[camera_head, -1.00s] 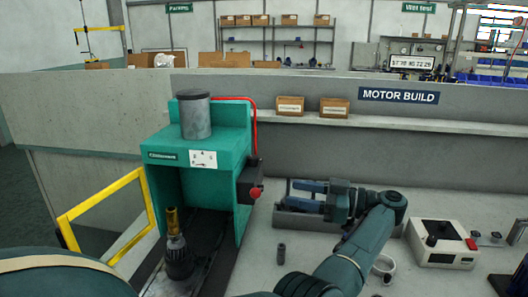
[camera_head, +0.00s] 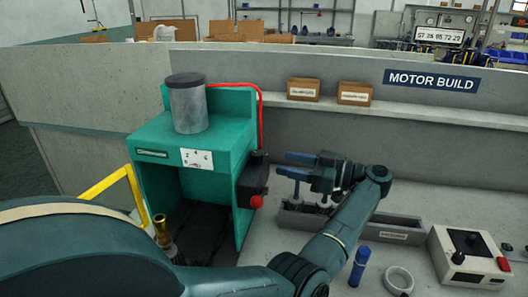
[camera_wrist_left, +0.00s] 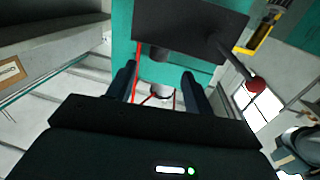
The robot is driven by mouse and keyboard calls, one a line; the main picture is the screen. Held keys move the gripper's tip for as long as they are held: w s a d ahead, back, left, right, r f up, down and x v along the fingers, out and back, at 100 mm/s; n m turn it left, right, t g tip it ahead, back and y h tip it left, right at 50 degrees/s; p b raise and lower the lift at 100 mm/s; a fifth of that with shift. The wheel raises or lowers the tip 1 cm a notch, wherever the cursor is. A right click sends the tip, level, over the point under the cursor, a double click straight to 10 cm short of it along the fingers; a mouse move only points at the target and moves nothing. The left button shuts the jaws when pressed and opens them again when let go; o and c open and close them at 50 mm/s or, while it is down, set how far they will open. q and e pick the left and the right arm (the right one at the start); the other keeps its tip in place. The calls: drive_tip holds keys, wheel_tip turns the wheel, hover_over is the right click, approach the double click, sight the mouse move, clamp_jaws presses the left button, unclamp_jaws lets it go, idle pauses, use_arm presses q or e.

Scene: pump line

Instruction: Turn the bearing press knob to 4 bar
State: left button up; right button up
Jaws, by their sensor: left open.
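The bearing press is a green frame (camera_head: 160,140) with a grey cylinder (camera_head: 188,105) on top. A white scale plate (camera_head: 197,159) with small figures is on its front; its reading is too small to tell. A black box (camera_head: 252,178) with a red ball (camera_head: 256,202) is on its right side. The box (camera_wrist_left: 190,22) and red ball (camera_wrist_left: 255,84) also show in the left wrist view. A dark round stub (camera_wrist_left: 158,55) shows below the box; I cannot tell if it is the knob. My left gripper (camera_head: 286,165) is open and empty, right of the press, pointing at it.
A grey bin (camera_head: 395,228) stands under my left gripper. A blue cylinder (camera_head: 359,267), a pale ring (camera_head: 398,280) and a control box (camera_head: 466,258) are on the bench to the right. Two cartons (camera_head: 303,89) stand on the ledge behind. A yellow rail (camera_head: 105,184) is left.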

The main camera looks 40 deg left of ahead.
sight(264, 158)
use_arm(q)
drive_tip(key=p+x, duration=0.1)
drive_tip(key=x, duration=0.5)
drive_tip(key=shift+a+r, duration=0.1)
drive_tip(key=shift+a, duration=0.1)
drive_tip(key=shift+s+a+p, duration=0.15)
drive_tip(key=shift+a+p, duration=0.2)
drive_tip(key=shift+a, duration=0.2)
use_arm(e)
drive_tip(key=shift+w+d+r+h, duration=0.15)
drive_tip(key=shift+d+h, duration=0.15)
drive_tip(key=shift+d, duration=0.2)
use_arm(q)
drive_tip(key=shift+c, duration=0.3)
